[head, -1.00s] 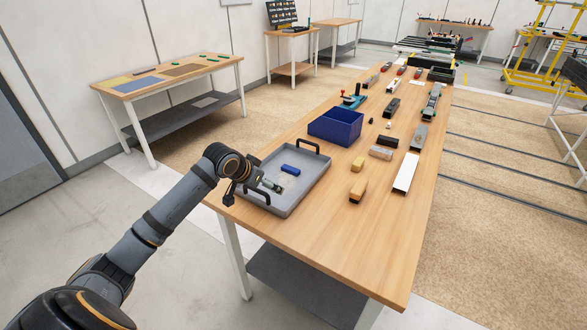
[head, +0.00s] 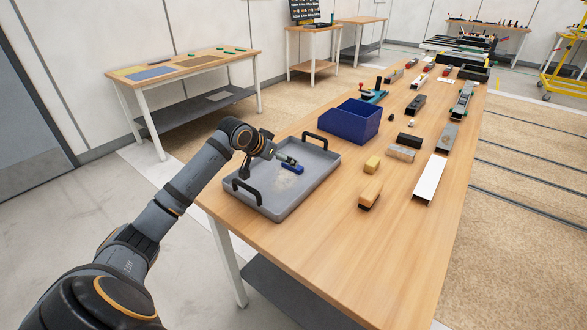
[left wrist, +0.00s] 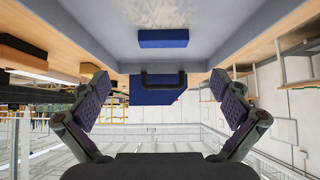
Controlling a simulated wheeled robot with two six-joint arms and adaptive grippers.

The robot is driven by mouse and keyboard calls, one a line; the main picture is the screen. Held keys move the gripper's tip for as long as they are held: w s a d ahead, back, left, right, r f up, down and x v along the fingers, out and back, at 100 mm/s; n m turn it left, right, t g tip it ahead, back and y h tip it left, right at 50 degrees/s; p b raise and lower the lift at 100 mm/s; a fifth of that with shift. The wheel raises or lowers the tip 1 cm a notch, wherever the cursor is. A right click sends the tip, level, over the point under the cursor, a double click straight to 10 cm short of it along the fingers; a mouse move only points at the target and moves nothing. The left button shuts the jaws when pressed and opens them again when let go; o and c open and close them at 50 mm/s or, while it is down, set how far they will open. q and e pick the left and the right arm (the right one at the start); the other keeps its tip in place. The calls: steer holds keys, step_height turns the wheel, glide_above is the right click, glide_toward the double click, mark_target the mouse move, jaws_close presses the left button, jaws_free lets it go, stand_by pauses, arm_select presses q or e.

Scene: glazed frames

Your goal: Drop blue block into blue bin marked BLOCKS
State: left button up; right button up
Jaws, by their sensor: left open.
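The blue block (head: 292,169) lies in the grey tray (head: 262,211) on the long wooden table. It also shows near the top middle of the left wrist view (left wrist: 163,38). My left gripper (head: 289,160) is over the tray, close to the block in the head view. In the left wrist view its two fingers (left wrist: 160,88) are spread wide with nothing between them. The blue bin (head: 349,126) stands just behind the tray, open at the top; no BLOCKS marking is readable. It also shows behind a tray handle in the left wrist view (left wrist: 152,98). My right gripper is out of view.
The tray has two raised black handles; the far one (head: 315,138) stands between the tray and the bin. A yellow block (head: 372,163) and a wooden-topped brush (head: 370,191) lie right of the tray. The table's near right surface is bare.

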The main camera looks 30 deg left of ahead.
arm_select(q)
steer(key=x, duration=0.4)
steer(key=shift+f, duration=0.1)
steer(key=x, duration=0.5)
steer(key=shift+a+f+p, duration=0.15)
steer(key=shift+a+p, duration=0.15)
steer(key=shift+a, duration=0.05)
steer(key=shift+s, duration=0.15)
steer(key=shift+c, duration=0.4)
steer(key=c, duration=1.1)
steer(key=shift+r, duration=0.2)
